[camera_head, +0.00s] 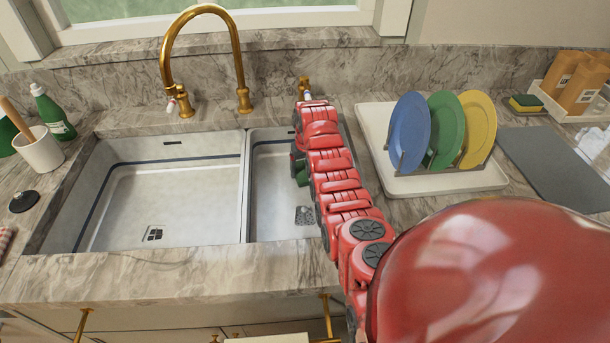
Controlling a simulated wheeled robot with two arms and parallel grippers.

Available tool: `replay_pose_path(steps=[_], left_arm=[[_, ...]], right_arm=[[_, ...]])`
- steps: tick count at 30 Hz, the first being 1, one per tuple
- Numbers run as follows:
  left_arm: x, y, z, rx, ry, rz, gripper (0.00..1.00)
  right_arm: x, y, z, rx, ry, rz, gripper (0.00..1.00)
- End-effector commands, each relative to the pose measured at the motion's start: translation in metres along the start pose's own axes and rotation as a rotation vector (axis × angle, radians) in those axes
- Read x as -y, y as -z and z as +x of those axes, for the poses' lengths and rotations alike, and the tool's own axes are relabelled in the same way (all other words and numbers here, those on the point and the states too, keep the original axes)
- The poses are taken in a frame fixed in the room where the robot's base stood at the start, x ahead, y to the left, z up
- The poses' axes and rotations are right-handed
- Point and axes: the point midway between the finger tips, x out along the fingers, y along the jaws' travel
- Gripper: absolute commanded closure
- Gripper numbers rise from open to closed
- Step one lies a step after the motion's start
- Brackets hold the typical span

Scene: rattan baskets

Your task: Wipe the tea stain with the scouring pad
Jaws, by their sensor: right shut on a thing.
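My right arm reaches from the lower right over the right sink basin (270,200). My right gripper (299,168) points down at the arm's far end, partly hidden by the arm links. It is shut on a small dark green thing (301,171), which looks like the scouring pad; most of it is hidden. I cannot tell whether it touches the basin. I cannot make out a tea stain for certain. A grey speckled patch (305,215) on the right basin floor may be the drain. My left gripper is not in view.
A divider (246,185) separates the empty left basin (165,200) from the right one. A gold faucet (240,75) stands behind. A dish rack (440,182) with blue, green and yellow plates is close to the arm's right. A yellow-green sponge (526,103) lies at far right.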

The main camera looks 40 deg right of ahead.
Motion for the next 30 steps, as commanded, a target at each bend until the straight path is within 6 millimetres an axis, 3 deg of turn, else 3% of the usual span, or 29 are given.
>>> replay_pose_path(steps=[8,24,30], left_arm=[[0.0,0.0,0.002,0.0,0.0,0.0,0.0],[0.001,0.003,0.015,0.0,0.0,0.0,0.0],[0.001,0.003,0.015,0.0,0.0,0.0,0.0]], right_arm=[[0.0,0.0,-0.003,0.0,0.0,0.0,0.8],[0.0,0.009,-0.057,-0.001,-0.001,0.0,0.8],[0.0,0.009,-0.06,0.0,-0.001,0.0,0.8]])
